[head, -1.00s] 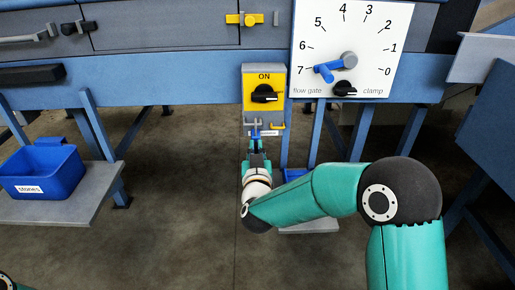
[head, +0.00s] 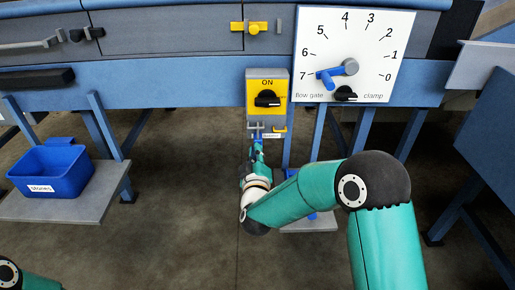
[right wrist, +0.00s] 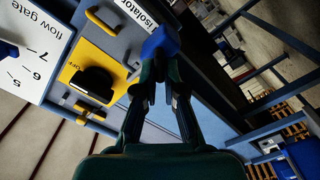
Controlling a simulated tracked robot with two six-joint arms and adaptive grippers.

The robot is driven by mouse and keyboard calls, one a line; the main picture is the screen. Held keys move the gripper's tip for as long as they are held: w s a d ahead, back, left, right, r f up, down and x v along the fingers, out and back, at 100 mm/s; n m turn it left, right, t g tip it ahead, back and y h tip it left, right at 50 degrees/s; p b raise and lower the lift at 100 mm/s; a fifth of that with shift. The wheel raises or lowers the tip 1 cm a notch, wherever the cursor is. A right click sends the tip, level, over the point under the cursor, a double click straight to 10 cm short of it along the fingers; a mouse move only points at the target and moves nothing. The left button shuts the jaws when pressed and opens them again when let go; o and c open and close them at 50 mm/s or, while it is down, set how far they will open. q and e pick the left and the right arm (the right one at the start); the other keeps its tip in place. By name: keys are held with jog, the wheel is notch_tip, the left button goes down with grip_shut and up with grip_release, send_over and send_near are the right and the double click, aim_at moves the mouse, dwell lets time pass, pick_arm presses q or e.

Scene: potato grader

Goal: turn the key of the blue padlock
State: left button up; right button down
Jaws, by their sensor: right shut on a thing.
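The blue padlock (head: 258,136) is small in the head view, just below the yellow ON switch plate. In the right wrist view the padlock (right wrist: 160,42) is a blue block right at the fingertips. My right gripper (head: 258,147) points away from me toward it and is shut at its lower end. The fingers (right wrist: 160,72) cover what they grip, so the key itself cannot be made out. My left gripper is not in view; only a piece of my left arm shows at the lower left of the head view.
The yellow plate (head: 252,98) with its black ON knob (head: 267,98) is just above the padlock. A white flow gate dial (head: 350,30) with a blue lever is to its right. A blue stones bin (head: 60,180) stands on a grey shelf at left. Blue legs flank the work spot.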

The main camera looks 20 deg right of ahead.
jog(key=shift+a+f+n+p, duration=0.15)
jog(key=shift+n+p, duration=0.65)
jog(key=shift+n, duration=1.35)
jog(key=shift+a+f+n+p, duration=0.2)
jog(key=shift+n+p, duration=0.6)
jog(key=shift+n, duration=1.35)
jog(key=shift+d+f, duration=0.1)
jog(key=shift+d, duration=0.05)
jog(key=c, duration=1.3)
grip_release()
jog(key=shift+o, duration=0.2)
jog(key=v, duration=1.1)
jog(key=shift+s, duration=0.4)
